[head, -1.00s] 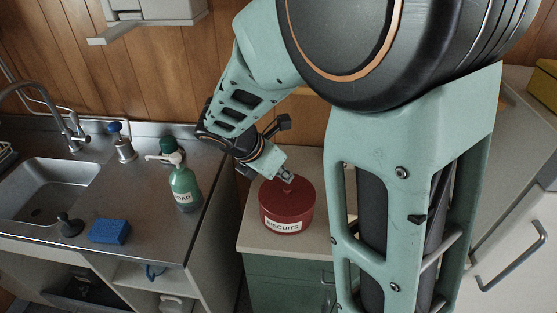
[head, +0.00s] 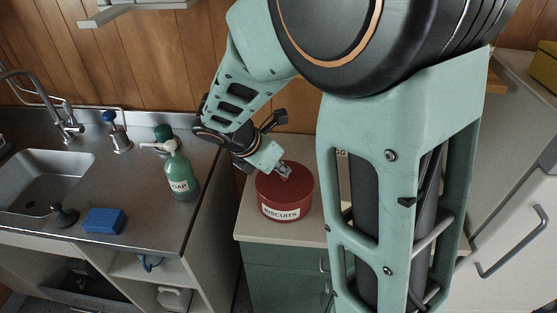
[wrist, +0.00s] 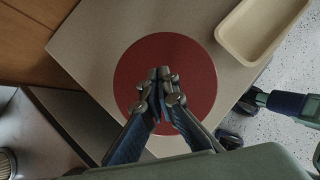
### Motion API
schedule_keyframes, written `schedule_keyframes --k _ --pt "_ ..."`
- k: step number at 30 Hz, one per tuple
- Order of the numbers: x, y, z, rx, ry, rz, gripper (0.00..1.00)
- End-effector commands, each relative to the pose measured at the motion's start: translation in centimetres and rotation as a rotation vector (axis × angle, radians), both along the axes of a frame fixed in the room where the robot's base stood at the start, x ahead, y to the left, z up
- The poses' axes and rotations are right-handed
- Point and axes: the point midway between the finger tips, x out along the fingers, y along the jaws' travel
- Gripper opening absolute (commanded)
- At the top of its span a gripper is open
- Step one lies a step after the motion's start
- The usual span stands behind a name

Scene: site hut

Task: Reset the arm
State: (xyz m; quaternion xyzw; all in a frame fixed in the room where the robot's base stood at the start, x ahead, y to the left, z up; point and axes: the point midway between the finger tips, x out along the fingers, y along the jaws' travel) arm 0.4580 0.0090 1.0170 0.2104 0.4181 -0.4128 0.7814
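My gripper (head: 285,171) points down over the red biscuit tin (head: 284,203), which stands on the counter top above the green cabinet. In the wrist view the gripper's fingertips (wrist: 159,73) are together over the middle of the tin's round red lid (wrist: 190,65). I see nothing held between them, though a small part of the lid is hidden behind the tips. I cannot tell whether the tips touch the lid. My arm is bent, its upper part filling the right middle of the head view.
A green soap bottle (head: 179,176), a blue sponge (head: 103,221) and a sink (head: 40,180) are on the steel worktop at left. A beige tray (wrist: 232,48) lies beside the tin. A white door with a handle (head: 512,242) is at right. A wooden wall stands behind.

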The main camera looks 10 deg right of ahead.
Motion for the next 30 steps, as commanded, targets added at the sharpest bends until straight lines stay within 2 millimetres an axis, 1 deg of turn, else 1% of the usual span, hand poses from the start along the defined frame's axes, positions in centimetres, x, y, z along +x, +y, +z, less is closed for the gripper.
schedule_keyframes --k 7,11,30 --pt "-0.1 0.0 0.0 0.000 0.002 0.000 0.00" --pt "0.0 0.0 0.3 0.000 0.002 0.000 0.00" --pt "0.0 0.0 4.2 0.000 0.001 -0.001 0.00"
